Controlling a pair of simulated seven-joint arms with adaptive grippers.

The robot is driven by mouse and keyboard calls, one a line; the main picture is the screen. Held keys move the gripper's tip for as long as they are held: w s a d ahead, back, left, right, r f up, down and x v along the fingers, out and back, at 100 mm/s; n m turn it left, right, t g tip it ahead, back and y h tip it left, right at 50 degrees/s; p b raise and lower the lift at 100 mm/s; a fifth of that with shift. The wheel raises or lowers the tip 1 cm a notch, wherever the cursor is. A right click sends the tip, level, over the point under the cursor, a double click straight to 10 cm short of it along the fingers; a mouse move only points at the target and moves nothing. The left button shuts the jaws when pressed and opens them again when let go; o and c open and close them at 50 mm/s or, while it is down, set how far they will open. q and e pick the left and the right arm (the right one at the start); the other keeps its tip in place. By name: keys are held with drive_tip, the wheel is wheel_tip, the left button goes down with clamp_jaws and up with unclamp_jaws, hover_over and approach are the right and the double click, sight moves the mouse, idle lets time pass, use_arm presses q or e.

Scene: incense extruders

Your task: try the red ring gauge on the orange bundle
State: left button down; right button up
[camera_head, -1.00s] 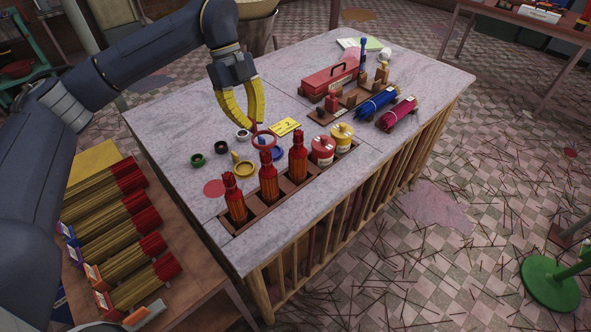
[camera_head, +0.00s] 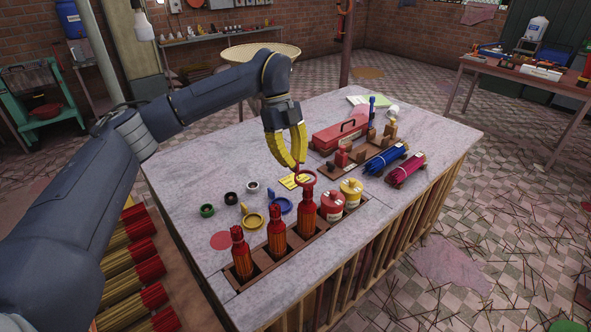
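My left gripper (camera_head: 297,167), with yellow fingers, appears shut on the handle of the red ring gauge (camera_head: 306,178). The ring hangs over the top of the rightmost of three similar red-topped, orange-bodied upright pieces (camera_head: 306,214) in a dark wooden rack. Whether the ring is around its top or just above or behind it, I cannot tell. The other two stand left of it, one in the middle (camera_head: 277,233) and one at the left end (camera_head: 241,256). Which of them is the orange bundle is not clear. My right gripper is not in view.
A red jar (camera_head: 332,206) and a yellow jar (camera_head: 351,193) stand close at the right.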

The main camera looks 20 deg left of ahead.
use_arm(q)
drive_tip(key=shift+w+d+f, duration=0.1)
drive_tip(key=shift+w+f, duration=0.15)
drive_tip(key=shift+f, duration=0.4)
drive_tip(key=shift+w+d+f, duration=0.1)
drive_tip(key=shift+w+f, duration=0.15)
drive_tip(key=shift+f, duration=0.35)
drive_tip(key=shift+f, duration=0.25)
drive_tip(key=shift+f, duration=1.6)
drive_tip(key=shift+f, duration=2.15)
idle(0.6)
drive_tip(key=shift+r, duration=0.1)
wheel_tip(320, 180, up, 10)
drive_tip(key=shift+r, duration=0.2)
idle(1.6)
